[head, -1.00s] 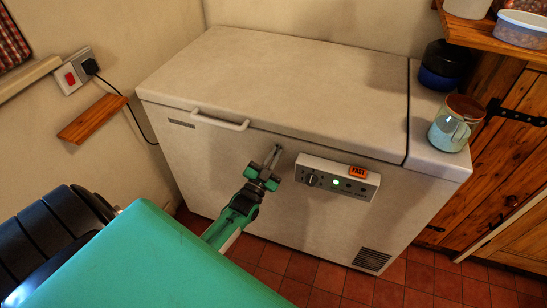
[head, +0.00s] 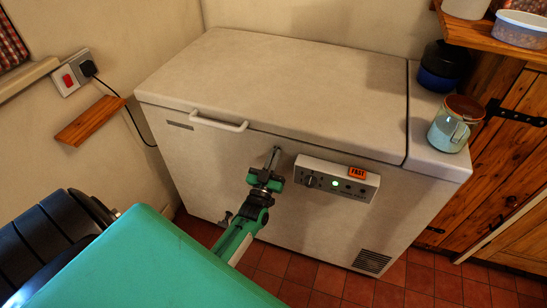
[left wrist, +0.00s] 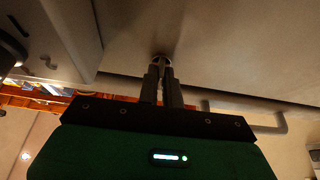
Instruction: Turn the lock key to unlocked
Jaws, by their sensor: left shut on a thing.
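The white chest freezer (head: 270,85) stands against the wall with its lid down. My left gripper (head: 275,156) reaches its front face, just left of the control panel, with the fingers pointing at the freezer. In the left wrist view the two dark fingers (left wrist: 162,68) are close together at a small round lock (left wrist: 162,56) on the pale front. The gripper is shut on the lock key, which is mostly hidden between the fingertips. I cannot read the key's angle or any lock marking. My right gripper is not in view.
The lid handle (head: 219,123) sticks out above left. A jar (head: 449,127) stands on the freezer's right end. The floor in front is clear.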

